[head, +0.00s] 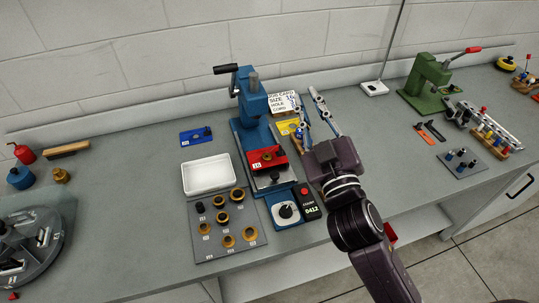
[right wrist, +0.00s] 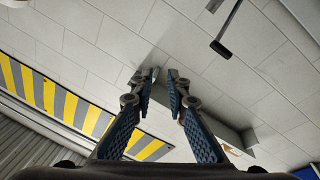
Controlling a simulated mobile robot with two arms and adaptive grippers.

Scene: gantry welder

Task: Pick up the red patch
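The red patch (head: 262,162) is a flat red plate with a small white label and a dark and brass piece on top. It lies on the base of the blue press (head: 254,104) in the head view. My right gripper (head: 305,93) is raised to the right of the press, its fingers apart and empty, pointing toward the wall. The red patch is not visible there. My left gripper is not in view.
A blue plate (head: 195,136) and a yellow plate (head: 287,127) lie on either side of the press. A white tray (head: 209,174), a grey board with rings (head: 207,243) and a dial gauge (head: 286,211) stand near it. A green press (head: 428,76) is at right.

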